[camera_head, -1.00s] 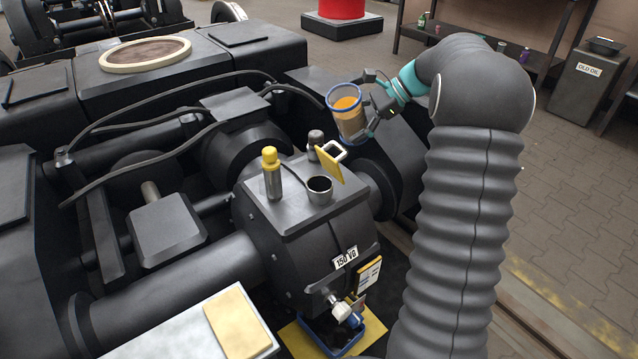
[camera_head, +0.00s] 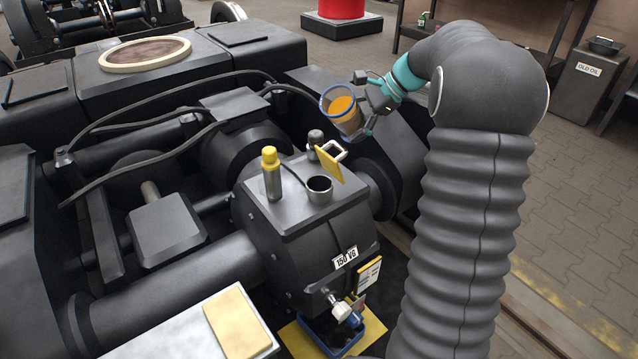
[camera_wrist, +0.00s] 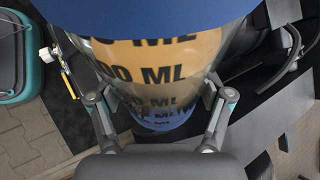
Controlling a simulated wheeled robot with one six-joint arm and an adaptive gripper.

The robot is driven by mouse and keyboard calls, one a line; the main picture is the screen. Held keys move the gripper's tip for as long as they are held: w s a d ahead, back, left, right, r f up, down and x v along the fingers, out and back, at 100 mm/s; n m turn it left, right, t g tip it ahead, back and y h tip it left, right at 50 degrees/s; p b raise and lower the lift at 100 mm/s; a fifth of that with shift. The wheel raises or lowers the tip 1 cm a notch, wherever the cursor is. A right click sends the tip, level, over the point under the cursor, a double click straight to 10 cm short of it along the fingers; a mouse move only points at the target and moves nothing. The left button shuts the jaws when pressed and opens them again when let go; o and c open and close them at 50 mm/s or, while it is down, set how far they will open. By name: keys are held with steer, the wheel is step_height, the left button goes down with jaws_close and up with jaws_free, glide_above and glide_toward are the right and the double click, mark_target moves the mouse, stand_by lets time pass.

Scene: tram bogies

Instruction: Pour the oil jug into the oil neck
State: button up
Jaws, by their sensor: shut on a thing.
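The oil jug (camera_head: 346,116) is a clear cup with a blue rim and amber oil inside. My gripper (camera_head: 368,108) is shut on it and holds it in the air, tilted with its mouth toward the left. The wrist view shows the jug (camera_wrist: 155,75) close up between both fingers (camera_wrist: 166,112), with black ML marks on its side. The oil neck (camera_head: 319,188) is an open round metal neck on top of the dark gearbox. The jug is above it and to its right, apart from it. No oil stream shows.
A yellow-capped metal bottle-like post (camera_head: 271,174) stands left of the neck. A yellow flap with a white frame (camera_head: 329,162) and a dark knob (camera_head: 315,140) stand just behind it. Black hoses (camera_head: 150,150) cross the bogie. A blue tray (camera_head: 335,338) lies below in front.

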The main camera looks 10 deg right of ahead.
steer(key=shift+w+d+n+t+h, duration=0.15)
steer(key=shift+n+t+h, duration=0.4)
steer(key=shift+h, duration=0.55)
stand_by(0.8)
steer(key=shift+w+d+n+t+h+b, duration=0.2)
steer(key=shift+t+h+b, duration=0.6)
steer(key=shift+b, duration=1.7)
stand_by(0.3)
steer(key=shift+r+n+t+h+b, duration=0.45)
steer(key=shift+h+b, duration=0.35)
steer(key=shift+b, duration=0.75)
stand_by(1.8)
